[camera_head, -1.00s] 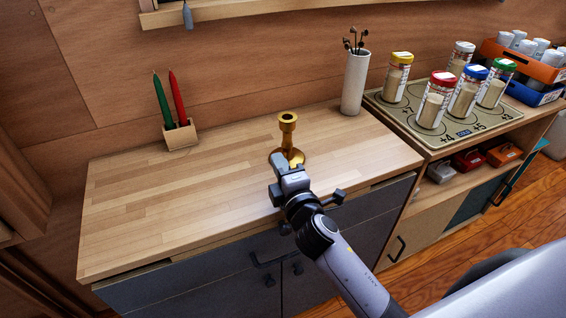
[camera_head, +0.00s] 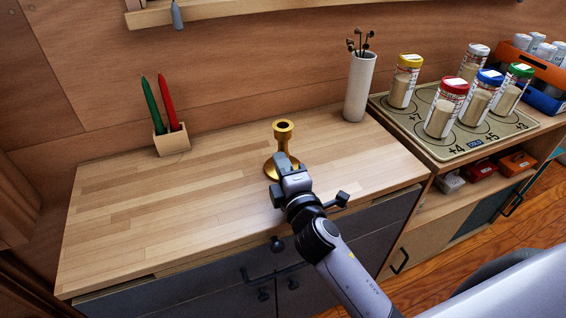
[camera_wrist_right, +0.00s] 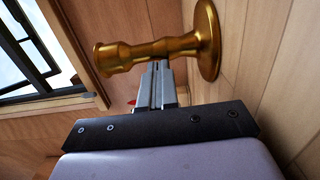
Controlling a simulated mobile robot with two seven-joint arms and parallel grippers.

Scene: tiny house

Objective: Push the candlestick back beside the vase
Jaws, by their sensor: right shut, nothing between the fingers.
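The brass candlestick (camera_head: 283,138) stands upright on the wooden counter (camera_head: 150,205), near its middle. The white vase (camera_head: 359,88), with several dark stems in it, stands at the back right of the counter, apart from the candlestick. My right gripper (camera_head: 283,172) is shut and empty, right in front of the candlestick's lower part. In the right wrist view the shut fingers (camera_wrist_right: 155,82) reach up to the stem of the candlestick (camera_wrist_right: 160,52); they look close to or touching it. My left gripper is not in view.
A small wooden holder (camera_head: 172,140) with a green and a red candle stands at the back left. A board with several spice jars (camera_head: 445,108) lies right of the vase. Counter between candlestick and vase is clear.

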